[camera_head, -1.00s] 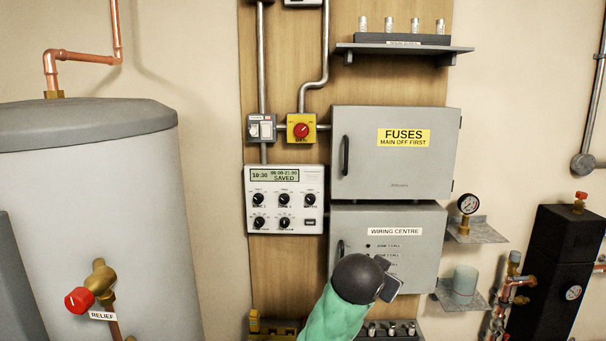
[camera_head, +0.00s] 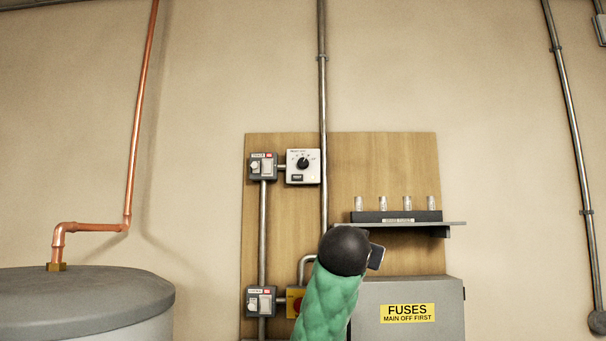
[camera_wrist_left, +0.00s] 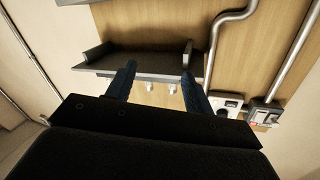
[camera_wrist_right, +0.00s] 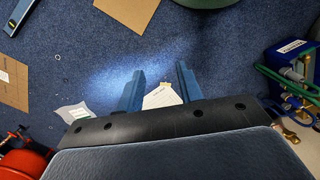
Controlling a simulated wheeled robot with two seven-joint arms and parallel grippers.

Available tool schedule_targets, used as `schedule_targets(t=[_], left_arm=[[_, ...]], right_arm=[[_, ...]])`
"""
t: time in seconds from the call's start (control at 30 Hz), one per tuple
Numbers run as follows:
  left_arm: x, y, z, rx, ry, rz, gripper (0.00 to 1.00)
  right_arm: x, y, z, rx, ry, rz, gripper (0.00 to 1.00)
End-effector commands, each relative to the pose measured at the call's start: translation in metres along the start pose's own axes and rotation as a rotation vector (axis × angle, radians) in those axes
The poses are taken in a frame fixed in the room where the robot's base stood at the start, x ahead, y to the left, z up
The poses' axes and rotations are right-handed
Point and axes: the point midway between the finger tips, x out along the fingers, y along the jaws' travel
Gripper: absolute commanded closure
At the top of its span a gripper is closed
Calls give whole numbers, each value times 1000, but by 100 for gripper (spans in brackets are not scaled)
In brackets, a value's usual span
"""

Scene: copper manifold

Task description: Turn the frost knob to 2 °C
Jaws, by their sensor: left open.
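The frost knob (camera_head: 303,163) is a black dial on a small white box, high on the wooden board in the head view; its printing is too small to read. In the left wrist view, which is upside down, the white box (camera_wrist_left: 229,102) shows beyond the right finger. My left gripper (camera_wrist_left: 158,68) is open and empty, apart from the knob, with the fuse shelf behind its fingers. In the head view a dark rounded wrist and green sleeve show; the fingers are hidden. My right gripper (camera_wrist_right: 160,67) is open and empty above the floor.
A grey shelf (camera_head: 455,224) with several glass fuses juts out right of the knob. A switch box (camera_head: 263,166) is close on its left. A vertical pipe (camera_head: 322,90) runs just right of the white box. The fuse box (camera_head: 370,310) is below.

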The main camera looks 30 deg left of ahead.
Motion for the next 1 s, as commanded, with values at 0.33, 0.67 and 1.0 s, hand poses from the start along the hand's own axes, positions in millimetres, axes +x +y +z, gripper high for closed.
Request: schedule_targets(t=[0.33,0.67,1.0], left_arm=[[-9,-118,-144,-79,77,-152,48],[17,-210,-200,-191,40,-263,48],[52,-230,-191,-287,-6,-299,48]], right_arm=[[121,12,59,-1,-73,16,64],[256,24,178,-4,-53,28,64],[306,28,226,-10,152,30,64]])
